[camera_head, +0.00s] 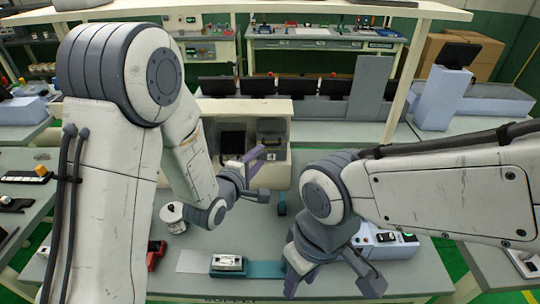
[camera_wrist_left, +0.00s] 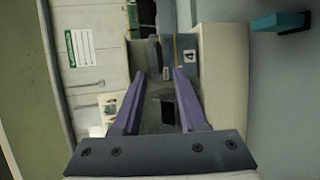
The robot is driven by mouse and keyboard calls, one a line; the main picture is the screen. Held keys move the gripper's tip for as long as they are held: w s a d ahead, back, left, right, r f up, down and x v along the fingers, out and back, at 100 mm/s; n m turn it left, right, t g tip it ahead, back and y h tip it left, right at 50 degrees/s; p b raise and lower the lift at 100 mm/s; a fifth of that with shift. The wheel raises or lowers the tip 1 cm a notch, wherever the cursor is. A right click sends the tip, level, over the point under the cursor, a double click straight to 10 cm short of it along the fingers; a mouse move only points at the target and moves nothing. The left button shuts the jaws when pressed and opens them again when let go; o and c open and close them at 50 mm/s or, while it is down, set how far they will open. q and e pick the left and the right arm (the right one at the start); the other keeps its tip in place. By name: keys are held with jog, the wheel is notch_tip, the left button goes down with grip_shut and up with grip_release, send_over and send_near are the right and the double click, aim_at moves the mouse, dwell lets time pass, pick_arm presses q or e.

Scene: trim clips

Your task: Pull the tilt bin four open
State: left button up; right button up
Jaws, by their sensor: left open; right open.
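The tilt bin four (camera_head: 270,130) is a grey bin at the right of a beige housing (camera_head: 277,107) on the table, with a small label 4. In the left wrist view the bin (camera_wrist_left: 180,44) lies straight ahead, its label 4 on the right and a dark upright handle-like part at its middle. My left gripper (camera_head: 259,158) is open in front of the bin; its purple fingers (camera_wrist_left: 157,76) are spread towards the bin front, with nothing visibly held. Whether they touch it I cannot tell. My right gripper (camera_head: 330,278) is open and empty over the table's front part.
A white cup-like container (camera_head: 173,217) stands left on the table. A small white part (camera_head: 228,263) sits on a fixture near the front. The mid-table is mostly clear.

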aim_at(271, 145)
pick_arm(q)
jog(key=p+x, duration=0.2)
jog(key=x, duration=0.4)
jog(key=shift+w+d, duration=0.15)
jog(key=shift+w, duration=0.2)
jog(key=shift+w+d+f, duration=0.25)
jog(key=shift+w, duration=0.4)
grip_shut()
dwell(0.7)
